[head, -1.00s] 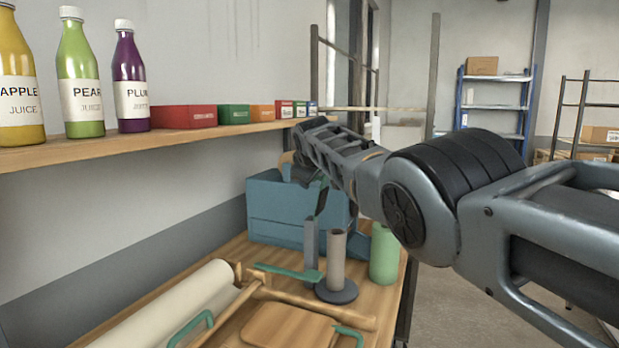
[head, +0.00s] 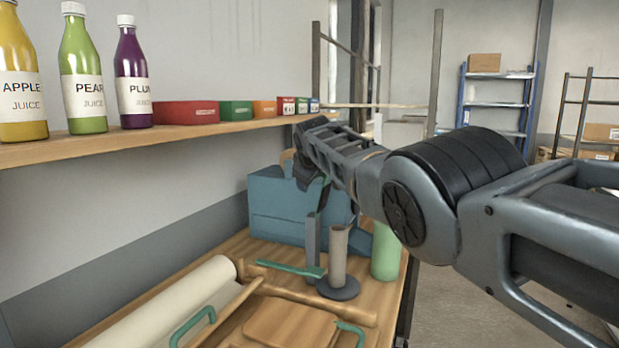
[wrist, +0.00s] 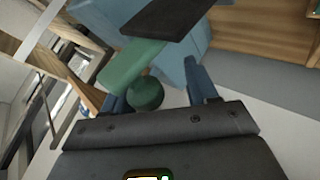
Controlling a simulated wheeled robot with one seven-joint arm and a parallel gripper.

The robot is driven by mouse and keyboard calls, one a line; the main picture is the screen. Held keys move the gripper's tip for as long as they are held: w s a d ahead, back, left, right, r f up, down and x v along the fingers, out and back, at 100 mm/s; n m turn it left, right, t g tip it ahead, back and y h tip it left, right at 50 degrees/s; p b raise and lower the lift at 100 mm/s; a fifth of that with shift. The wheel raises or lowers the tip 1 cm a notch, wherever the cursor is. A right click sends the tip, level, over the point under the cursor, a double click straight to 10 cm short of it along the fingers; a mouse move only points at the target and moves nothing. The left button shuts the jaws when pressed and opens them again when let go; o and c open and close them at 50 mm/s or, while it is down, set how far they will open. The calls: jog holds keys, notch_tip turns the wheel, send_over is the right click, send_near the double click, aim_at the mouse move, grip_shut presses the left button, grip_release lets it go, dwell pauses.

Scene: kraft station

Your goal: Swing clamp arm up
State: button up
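My gripper (wrist: 154,82) shows in the wrist view with its two blue fingers spread apart. A green bar (wrist: 128,65) with a round green knob (wrist: 146,94) lies ahead of and between the fingers; it looks like the clamp arm. I cannot tell whether a finger touches it. The bar runs beneath a dark flat plate (wrist: 165,18), beside a blue body (wrist: 190,45). In the head view my gripper (head: 314,195) hangs in front of a blue box-like unit (head: 280,212) on the bench, and a thin green strip shows beside it. My arm hides much of this spot.
On the wooden bench (head: 238,243) stand a grey spindle on a round base (head: 338,288) and a green cylinder (head: 385,252). A pale paper roll (head: 170,305) and green handles lie in front. A shelf (head: 180,138) above holds bottles (head: 84,75) and small boxes.

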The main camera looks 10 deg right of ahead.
jog(key=shift+d+r, duration=0.1)
dwell(0.4)
jog(key=shift+r, duration=0.15)
jog(key=b+v, duration=0.1)
jog(key=v, duration=0.6)
jog(key=shift+s, duration=0.3)
dwell(0.4)
